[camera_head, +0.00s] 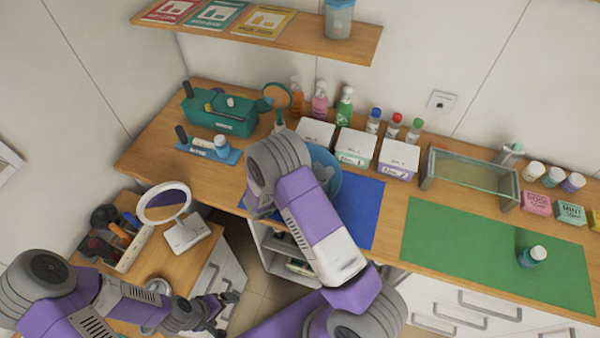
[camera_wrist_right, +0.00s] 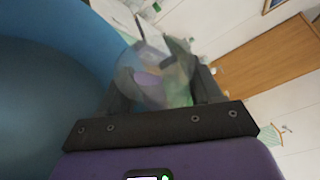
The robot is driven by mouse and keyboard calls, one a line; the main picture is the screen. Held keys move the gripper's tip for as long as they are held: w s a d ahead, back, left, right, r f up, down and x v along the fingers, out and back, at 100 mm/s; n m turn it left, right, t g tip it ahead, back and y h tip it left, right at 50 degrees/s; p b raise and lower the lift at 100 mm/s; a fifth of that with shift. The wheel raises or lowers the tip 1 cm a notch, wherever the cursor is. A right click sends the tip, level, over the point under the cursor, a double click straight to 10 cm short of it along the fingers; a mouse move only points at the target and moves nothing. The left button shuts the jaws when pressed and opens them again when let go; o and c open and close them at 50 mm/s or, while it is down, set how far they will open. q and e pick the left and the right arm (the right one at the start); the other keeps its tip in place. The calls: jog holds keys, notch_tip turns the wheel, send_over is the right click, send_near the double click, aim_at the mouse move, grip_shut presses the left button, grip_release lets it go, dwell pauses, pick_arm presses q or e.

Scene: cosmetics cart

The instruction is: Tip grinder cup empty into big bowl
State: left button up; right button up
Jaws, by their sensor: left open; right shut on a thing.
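The big blue bowl (camera_head: 328,178) stands on the blue mat at the middle of the counter, partly hidden behind my right arm. It fills the left side of the right wrist view (camera_wrist_right: 60,85). My right gripper (camera_wrist_right: 160,90) is shut on a clear grinder cup (camera_wrist_right: 152,82), held close beside or over the bowl's rim; which one I cannot tell. The cup looks tilted, and its contents are not clear. In the head view my right arm hides this gripper and the cup. My left gripper (camera_head: 226,308) is open and empty, low by the side table.
The blue mat (camera_head: 362,212) lies under the bowl; white boxes (camera_head: 355,147) and bottles stand behind it. A green mat (camera_head: 460,245) with a jar (camera_head: 532,256) is to the right. A round mirror (camera_head: 165,204) and a tool tray (camera_head: 130,252) stand on the left side table.

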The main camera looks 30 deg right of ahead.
jog(key=shift+r+n+h, duration=0.3)
jog(key=shift+n, duration=0.4)
jog(key=shift+w+r+n, duration=0.15)
jog(key=shift+n, duration=0.15)
